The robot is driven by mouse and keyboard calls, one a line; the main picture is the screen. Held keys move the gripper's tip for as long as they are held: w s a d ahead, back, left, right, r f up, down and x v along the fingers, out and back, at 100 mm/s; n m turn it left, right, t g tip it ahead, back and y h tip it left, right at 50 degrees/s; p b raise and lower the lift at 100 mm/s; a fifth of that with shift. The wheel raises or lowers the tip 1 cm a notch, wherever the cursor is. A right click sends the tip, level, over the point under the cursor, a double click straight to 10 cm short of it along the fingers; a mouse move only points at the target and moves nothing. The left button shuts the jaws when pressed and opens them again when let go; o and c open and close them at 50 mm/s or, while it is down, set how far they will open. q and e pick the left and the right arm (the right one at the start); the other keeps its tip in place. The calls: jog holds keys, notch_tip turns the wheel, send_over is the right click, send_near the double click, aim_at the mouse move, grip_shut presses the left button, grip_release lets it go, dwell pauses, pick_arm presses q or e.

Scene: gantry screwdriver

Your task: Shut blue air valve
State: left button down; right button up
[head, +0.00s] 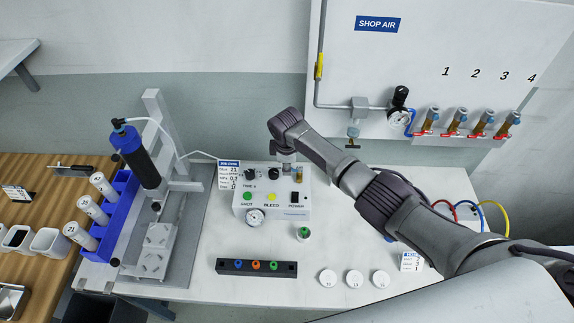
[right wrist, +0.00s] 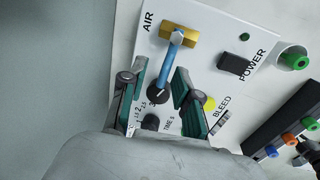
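The blue air valve shows in the right wrist view as a blue lever (right wrist: 171,62) on a brass body (right wrist: 179,36), beside the "AIR" label on the white control box (right wrist: 207,58). The lever runs from the brass body toward a black knob. My right gripper (right wrist: 160,78) is open, with one finger on each side of the lever's free end; I cannot tell whether they touch it. My left gripper is not in view.
A black strip with coloured tips (head: 256,268) and several white lids (head: 354,278) lie in front of the box. A blue rack (head: 112,220) and dispenser stand (head: 165,150) are at left. A wall panel (head: 440,40) holds numbered valves (head: 457,120).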

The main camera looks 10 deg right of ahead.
jog(key=shift+s+f, duration=0.1)
jog(key=v, duration=1.2)
dwell(0.4)
